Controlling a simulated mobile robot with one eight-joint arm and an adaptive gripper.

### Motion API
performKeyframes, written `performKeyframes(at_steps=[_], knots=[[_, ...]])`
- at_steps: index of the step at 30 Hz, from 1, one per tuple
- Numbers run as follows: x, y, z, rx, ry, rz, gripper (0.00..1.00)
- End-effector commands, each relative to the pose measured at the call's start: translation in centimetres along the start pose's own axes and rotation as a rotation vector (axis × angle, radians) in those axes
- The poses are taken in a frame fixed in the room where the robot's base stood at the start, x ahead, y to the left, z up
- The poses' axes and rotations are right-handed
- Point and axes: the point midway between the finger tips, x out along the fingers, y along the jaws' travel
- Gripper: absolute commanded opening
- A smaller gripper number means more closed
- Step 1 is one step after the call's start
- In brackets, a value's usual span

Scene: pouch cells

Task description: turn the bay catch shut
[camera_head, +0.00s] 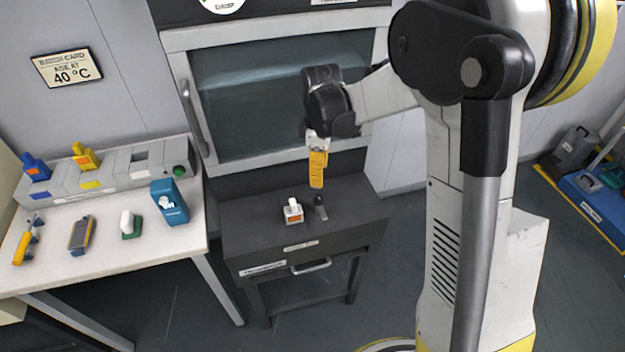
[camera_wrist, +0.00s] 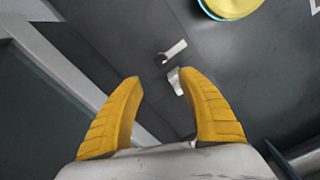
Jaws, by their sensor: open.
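My gripper (camera_head: 317,178) points down over the dark bench (camera_head: 245,222) in front of the glass-doored chamber. Its two yellow fingers are spread and empty in the wrist view (camera_wrist: 158,80). A small dark-grey upright piece (camera_head: 320,208), which looks like the bay catch, stands on the bench just below the fingertips, apart from them. In the wrist view, a dark round knob with a pale bar (camera_wrist: 175,49) lies beyond the fingertips; it may be this catch. A pale piece (camera_wrist: 174,78) beside it is partly hidden by the right finger. I cannot tell whether the catch is turned.
The chamber door (camera_head: 270,95) is behind. A white table (camera_head: 105,250) at left holds several small items and a grey rack. A blue platform (camera_head: 595,205) lies at far right.

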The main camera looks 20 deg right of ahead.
Motion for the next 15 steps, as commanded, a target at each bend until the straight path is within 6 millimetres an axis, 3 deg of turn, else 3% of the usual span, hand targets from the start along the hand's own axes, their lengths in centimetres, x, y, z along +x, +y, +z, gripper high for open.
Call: performKeyframes(at_steps=[15], knots=[[9.2, 0.0, 0.0, 0.002, 0.001, 0.001, 0.47]])
